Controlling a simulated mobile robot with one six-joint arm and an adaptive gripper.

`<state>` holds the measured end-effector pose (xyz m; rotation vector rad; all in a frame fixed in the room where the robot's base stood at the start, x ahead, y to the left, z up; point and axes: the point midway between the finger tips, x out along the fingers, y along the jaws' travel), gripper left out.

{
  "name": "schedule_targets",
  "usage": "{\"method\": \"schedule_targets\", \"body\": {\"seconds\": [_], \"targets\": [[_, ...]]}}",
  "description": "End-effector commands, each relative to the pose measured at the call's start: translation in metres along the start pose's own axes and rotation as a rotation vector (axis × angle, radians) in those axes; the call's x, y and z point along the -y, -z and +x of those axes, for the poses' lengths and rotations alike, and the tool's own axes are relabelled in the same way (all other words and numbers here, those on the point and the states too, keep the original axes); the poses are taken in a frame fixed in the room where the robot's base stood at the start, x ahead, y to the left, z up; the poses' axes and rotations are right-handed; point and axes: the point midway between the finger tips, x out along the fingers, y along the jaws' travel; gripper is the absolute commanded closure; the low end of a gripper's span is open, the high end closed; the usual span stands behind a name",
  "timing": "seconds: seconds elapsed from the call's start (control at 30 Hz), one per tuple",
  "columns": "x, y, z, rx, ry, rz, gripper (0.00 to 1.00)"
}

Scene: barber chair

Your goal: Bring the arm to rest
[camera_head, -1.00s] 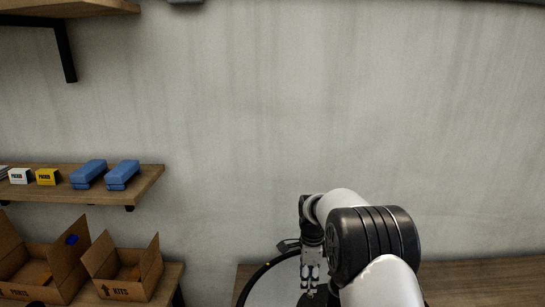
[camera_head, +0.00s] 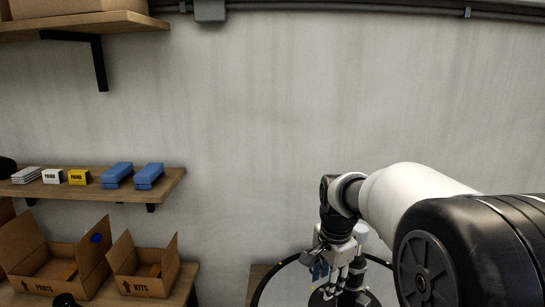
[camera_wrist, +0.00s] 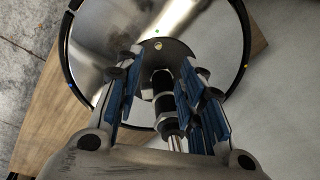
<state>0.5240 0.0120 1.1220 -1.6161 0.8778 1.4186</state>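My gripper (camera_head: 335,268) hangs low in the head view at the end of my white and black arm, which reaches in from the right. In the wrist view my gripper (camera_wrist: 157,75) shows two blue-padded fingers spread apart, with no object clearly held. A dark and silver post (camera_wrist: 163,100) shows between the fingers; whether they touch it I cannot tell. Beyond it lies a shiny round plate (camera_wrist: 110,35) with a dark rim. The plate's rim (camera_head: 262,287) also shows under my gripper in the head view.
A wall shelf (camera_head: 100,193) at left holds blue cases (camera_head: 149,176) and small boxes. Open cartons marked PARTS (camera_head: 60,272) and KITS (camera_head: 143,270) stand below it. An upper shelf (camera_head: 75,27) is at top left. The wall's middle is bare.

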Motion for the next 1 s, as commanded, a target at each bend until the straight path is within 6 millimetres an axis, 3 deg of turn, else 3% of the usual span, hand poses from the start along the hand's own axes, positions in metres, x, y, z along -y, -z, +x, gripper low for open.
{"method": "schedule_targets", "body": {"seconds": [0.03, 0.2, 0.4, 0.6, 0.7, 0.83, 1.0], "targets": [[-0.017, -0.006, -0.024, -0.012, 0.023, -0.072, 0.64], [-0.075, -0.030, -0.073, -0.054, 0.074, -0.336, 0.64], [-0.149, -0.063, -0.103, -0.121, 0.120, -0.647, 0.64], [-0.213, -0.092, -0.104, -0.197, 0.144, -0.924, 0.64], [-0.234, -0.101, -0.099, -0.224, 0.148, -1.018, 0.64], [-0.247, -0.107, -0.094, -0.244, 0.148, -1.088, 0.64], [-0.250, -0.109, -0.093, -0.249, 0.148, -1.107, 0.64]]}}
